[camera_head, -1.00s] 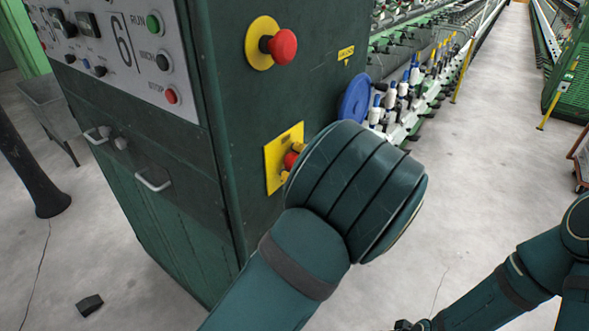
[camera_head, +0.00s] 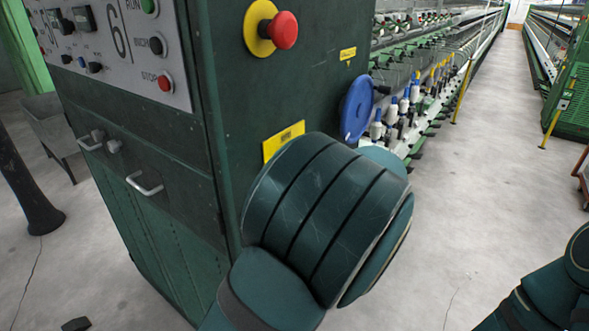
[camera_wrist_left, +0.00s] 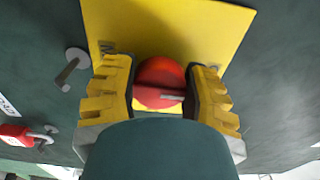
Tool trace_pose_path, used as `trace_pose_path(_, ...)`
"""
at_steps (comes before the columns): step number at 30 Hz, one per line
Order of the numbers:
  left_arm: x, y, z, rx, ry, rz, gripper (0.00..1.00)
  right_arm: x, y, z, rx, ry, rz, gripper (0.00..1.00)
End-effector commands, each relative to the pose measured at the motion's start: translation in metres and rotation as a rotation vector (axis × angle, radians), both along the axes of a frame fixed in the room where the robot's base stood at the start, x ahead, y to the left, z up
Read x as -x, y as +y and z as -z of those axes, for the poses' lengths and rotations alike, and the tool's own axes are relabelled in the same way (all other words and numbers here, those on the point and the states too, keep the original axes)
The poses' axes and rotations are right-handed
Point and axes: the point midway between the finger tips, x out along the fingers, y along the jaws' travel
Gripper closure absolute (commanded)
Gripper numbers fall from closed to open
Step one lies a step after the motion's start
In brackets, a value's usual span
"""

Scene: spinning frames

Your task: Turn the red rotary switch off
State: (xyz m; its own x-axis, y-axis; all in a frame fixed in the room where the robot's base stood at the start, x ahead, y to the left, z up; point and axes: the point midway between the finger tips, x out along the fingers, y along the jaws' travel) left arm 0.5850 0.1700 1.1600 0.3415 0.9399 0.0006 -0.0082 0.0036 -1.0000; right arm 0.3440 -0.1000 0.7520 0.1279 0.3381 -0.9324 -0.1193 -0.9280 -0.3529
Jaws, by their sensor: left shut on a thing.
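The red rotary switch (camera_wrist_left: 160,82) sits on a yellow plate (camera_wrist_left: 160,25) on the machine's dark green side, seen in the left wrist view. My left gripper (camera_wrist_left: 160,88) has its two yellow fingers on either side of the red knob, shut on it. In the head view the switch and the left fingers are hidden behind my left wrist; only the top of the yellow plate (camera_head: 283,141) shows. The right gripper is not in view; only part of my right arm shows at the lower right.
A red mushroom button (camera_head: 283,30) on a yellow disc is above on the same side face. A blue disc (camera_head: 357,109) and bobbins (camera_head: 404,104) line the machine's right side. A control panel (camera_head: 120,45) is on the front face. The floor aisle (camera_head: 480,150) is clear.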

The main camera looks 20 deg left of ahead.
Motion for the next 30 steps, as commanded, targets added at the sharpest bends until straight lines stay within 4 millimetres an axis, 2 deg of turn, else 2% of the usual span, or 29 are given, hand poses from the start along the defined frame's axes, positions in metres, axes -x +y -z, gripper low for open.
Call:
trace_pose_path(16,0.0,0.0009,-0.0006,0.008,-0.025,-0.002,0.88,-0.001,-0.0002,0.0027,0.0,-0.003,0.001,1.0)
trace_pose_path(17,0.0,0.0009,-0.0006,0.008,-0.025,-0.002,0.43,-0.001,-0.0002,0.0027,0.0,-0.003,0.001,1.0)
trace_pose_path(18,0.0,0.0009,-0.0005,0.009,-0.024,-0.002,0.29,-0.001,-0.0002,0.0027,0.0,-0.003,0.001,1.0)
trace_pose_path(19,0.0,0.0009,-0.0005,0.009,-0.024,-0.002,0.2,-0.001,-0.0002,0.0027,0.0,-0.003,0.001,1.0)
trace_pose_path(30,0.0008,-0.0029,-0.0001,0.008,-0.023,0.0,0.2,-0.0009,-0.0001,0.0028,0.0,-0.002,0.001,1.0)
